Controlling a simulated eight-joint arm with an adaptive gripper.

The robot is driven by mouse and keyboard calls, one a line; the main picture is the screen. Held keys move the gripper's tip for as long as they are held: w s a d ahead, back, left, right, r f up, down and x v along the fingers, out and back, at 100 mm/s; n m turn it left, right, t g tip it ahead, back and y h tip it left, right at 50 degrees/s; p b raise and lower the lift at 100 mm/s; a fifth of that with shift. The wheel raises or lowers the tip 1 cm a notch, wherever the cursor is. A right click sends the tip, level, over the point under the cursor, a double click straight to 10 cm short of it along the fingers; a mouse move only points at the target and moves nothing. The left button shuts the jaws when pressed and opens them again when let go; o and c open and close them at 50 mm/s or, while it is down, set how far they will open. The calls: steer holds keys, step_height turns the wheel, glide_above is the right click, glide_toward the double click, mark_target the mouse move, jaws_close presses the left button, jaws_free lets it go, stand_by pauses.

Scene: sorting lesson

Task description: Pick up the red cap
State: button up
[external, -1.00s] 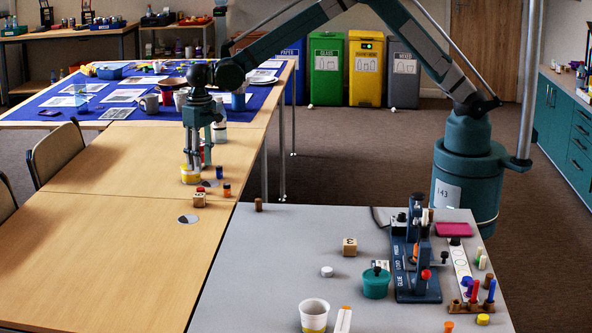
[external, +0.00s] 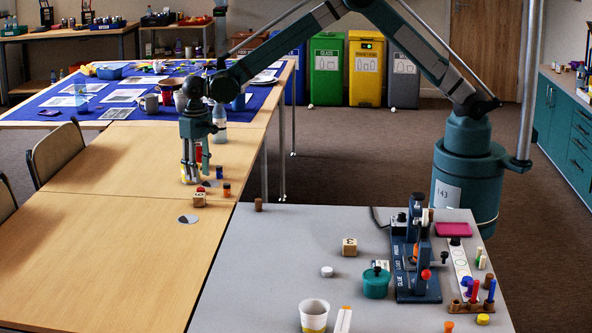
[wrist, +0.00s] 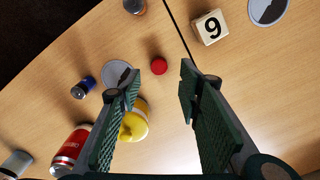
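The red cap (wrist: 158,66) lies on the wooden table, small and round, ahead of my fingertips in the wrist view. In the external view the red cap (external: 201,188) shows just behind a numbered wooden cube (external: 199,199). My gripper (wrist: 160,84) is open and empty, its two green padded fingers spread apart. The cap appears in line with the gap between them, beyond the tips. In the external view my gripper (external: 191,176) points down, low over the table, slightly left of and behind the cap.
The numbered cube (wrist: 210,27) is at upper right. Table to the right is clear.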

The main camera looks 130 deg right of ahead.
mark_target(201, 189)
steer(key=shift+f, duration=0.2)
steer(key=shift+s+f+b, duration=0.1)
steer(key=shift+f+b, duration=0.65)
steer(key=shift+f, duration=1.8)
steer(key=shift+c, duration=0.5)
steer(key=c, duration=0.6)
